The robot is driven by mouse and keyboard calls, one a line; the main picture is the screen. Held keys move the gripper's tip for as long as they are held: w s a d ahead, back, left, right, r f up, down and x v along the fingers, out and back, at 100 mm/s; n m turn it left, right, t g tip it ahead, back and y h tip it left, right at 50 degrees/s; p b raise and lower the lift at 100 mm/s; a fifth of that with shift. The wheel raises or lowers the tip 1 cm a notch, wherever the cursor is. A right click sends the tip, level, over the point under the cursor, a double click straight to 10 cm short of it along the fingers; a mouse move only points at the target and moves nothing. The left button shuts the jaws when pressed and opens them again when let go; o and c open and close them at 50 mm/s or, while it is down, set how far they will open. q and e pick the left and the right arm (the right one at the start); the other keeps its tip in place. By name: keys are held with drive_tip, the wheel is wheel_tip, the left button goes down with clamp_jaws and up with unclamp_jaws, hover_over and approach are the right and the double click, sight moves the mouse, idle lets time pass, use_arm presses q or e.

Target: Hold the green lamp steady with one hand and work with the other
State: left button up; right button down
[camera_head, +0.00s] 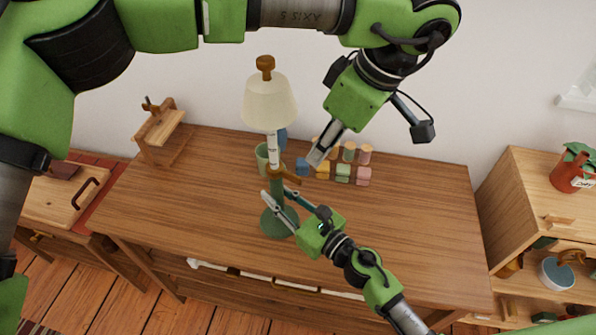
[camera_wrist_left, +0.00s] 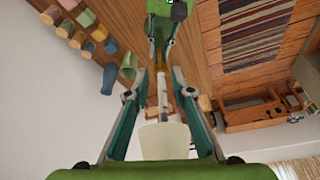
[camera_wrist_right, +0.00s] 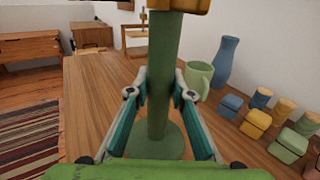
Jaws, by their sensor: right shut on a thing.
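The green lamp (camera_head: 279,222) stands upright on the wooden desk (camera_head: 400,215). It has a round green base, green stem, brass-coloured collar (camera_head: 282,173), pale labelled tube (camera_head: 272,150), cream shade (camera_head: 269,104) and brown top knob (camera_head: 265,64). My right gripper (camera_head: 279,204) is shut on the green stem; the right wrist view shows its fingers (camera_wrist_right: 158,88) on either side of the stem (camera_wrist_right: 160,60). My left gripper (camera_head: 316,157) is open and empty, right of the tube and apart from it in the head view. The left wrist view shows the tube (camera_wrist_left: 161,92) between the finger directions.
A green mug (camera_head: 262,157) and a blue vase (camera_head: 282,138) stand behind the lamp. Several coloured blocks and pegs (camera_head: 343,172) stand in rows behind and right. A wooden stand (camera_head: 160,132) is at the back left. The desk's right side is clear.

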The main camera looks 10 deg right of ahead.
sight(296, 176)
use_arm(q)
drive_tip(key=x, duration=1.1)
drive_tip(key=shift+w+a+f, duration=0.15)
drive_tip(key=shift+w+a, duration=0.3)
clamp_jaws()
